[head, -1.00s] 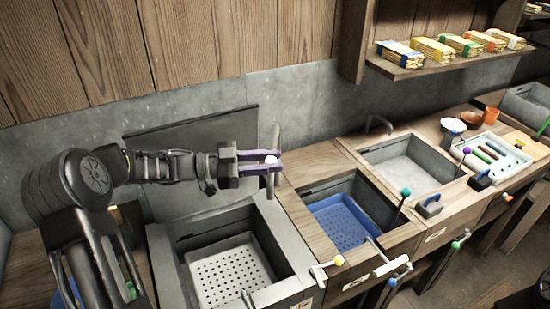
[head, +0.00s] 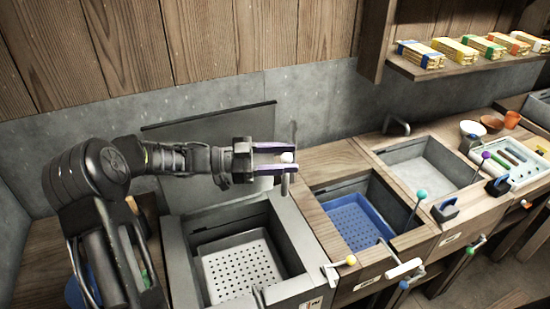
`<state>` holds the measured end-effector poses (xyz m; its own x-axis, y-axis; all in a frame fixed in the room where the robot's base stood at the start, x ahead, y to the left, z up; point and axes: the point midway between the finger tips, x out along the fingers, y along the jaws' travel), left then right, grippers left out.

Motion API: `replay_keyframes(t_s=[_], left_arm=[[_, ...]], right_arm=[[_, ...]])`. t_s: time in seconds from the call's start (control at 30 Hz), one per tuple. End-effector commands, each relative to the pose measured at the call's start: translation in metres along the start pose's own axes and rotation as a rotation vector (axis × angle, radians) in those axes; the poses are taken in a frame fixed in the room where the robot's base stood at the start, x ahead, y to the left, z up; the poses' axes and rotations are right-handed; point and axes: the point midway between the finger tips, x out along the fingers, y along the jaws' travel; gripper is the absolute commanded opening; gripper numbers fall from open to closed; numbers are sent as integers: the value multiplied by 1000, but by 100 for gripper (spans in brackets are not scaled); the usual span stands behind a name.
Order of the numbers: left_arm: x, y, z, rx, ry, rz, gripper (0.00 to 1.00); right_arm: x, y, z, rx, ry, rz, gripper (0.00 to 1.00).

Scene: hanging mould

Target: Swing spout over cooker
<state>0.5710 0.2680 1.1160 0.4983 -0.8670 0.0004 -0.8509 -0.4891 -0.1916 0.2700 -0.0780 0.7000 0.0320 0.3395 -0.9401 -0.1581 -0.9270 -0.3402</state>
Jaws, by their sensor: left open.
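My left gripper (head: 287,161) reaches in from the left above the far right corner of the grey cooker. It is open. Its two purple-edged fingers lie on either side of a small white ball knob (head: 287,157). I cannot tell if they touch it. A slim grey upright piece, which looks like the spout (head: 285,185), stands at the fingertips and is partly hidden by them. The cooker (head: 173,245) is a grey open box with a white perforated tray (head: 240,262) inside. My right gripper is out of view.
A dark panel (head: 235,123) stands behind the cooker. To the right are a blue perforated basin (head: 352,220), a grey sink (head: 422,172) with a tap (head: 397,125), and levers with coloured balls. A shelf (head: 455,62) with packets hangs at upper right.

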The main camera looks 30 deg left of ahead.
Motion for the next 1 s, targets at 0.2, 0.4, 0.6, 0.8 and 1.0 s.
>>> replay_keyframes(t_s=[0.2, 0.4, 0.6, 0.8, 1.0], left_arm=[[-27, 0, 3, 2, -3, -4, 48], [-48, -1, 2, -1, 0, -5, 48], [-68, -1, 1, -1, 1, -3, 48], [-75, 0, 0, 1, 0, 0, 48], [-75, 0, 0, 1, 0, 1, 48]], right_arm=[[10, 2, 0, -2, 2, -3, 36], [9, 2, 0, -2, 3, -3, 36], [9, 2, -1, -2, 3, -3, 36], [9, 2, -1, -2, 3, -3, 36], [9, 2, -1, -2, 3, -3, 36]])
